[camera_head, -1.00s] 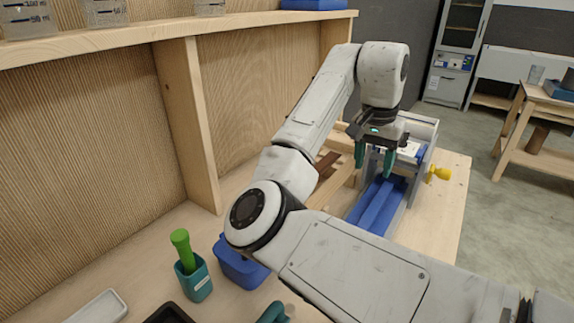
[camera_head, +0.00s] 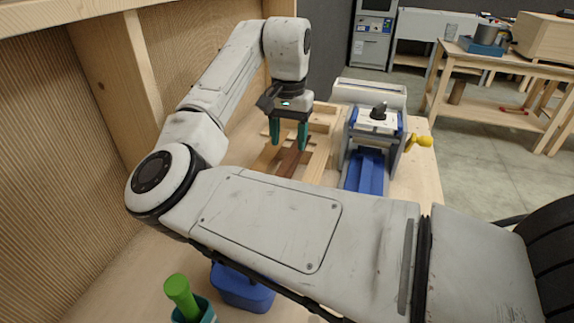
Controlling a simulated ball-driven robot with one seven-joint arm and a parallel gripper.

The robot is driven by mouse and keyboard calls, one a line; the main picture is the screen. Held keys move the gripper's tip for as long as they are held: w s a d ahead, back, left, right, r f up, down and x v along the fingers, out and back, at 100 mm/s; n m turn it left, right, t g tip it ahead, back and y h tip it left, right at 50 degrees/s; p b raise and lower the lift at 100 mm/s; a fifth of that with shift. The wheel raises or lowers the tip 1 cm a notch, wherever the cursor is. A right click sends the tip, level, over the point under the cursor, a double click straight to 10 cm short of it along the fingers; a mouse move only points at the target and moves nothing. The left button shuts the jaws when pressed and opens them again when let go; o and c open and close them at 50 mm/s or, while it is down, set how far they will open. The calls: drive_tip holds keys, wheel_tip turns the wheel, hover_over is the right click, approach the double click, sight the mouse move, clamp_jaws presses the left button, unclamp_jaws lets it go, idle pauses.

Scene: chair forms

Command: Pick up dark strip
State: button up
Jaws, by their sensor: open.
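The dark strip (camera_head: 290,162) is a reddish-brown wooden piece. It lies among paler strips in a light wooden tray (camera_head: 322,148) on the bench. My gripper (camera_head: 289,146) points down over the tray, close to the dark strip in the picture. Its two green fingers are apart, with nothing seen between them. I cannot tell how high the fingertips are above the strip. My arm hides the near end of the tray.
A blue bin (camera_head: 240,288) and a teal cup with a green handle (camera_head: 180,295) are at the front. A wooden shelf unit (camera_head: 120,70) rises at the left.

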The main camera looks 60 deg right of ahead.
sight(289, 164)
drive_tip(key=shift+d+f, duration=0.1)
drive_tip(key=shift+f, duration=2.7)
drive_tip(key=c, duration=0.8)
drive_tip(key=shift+r, duration=0.15)
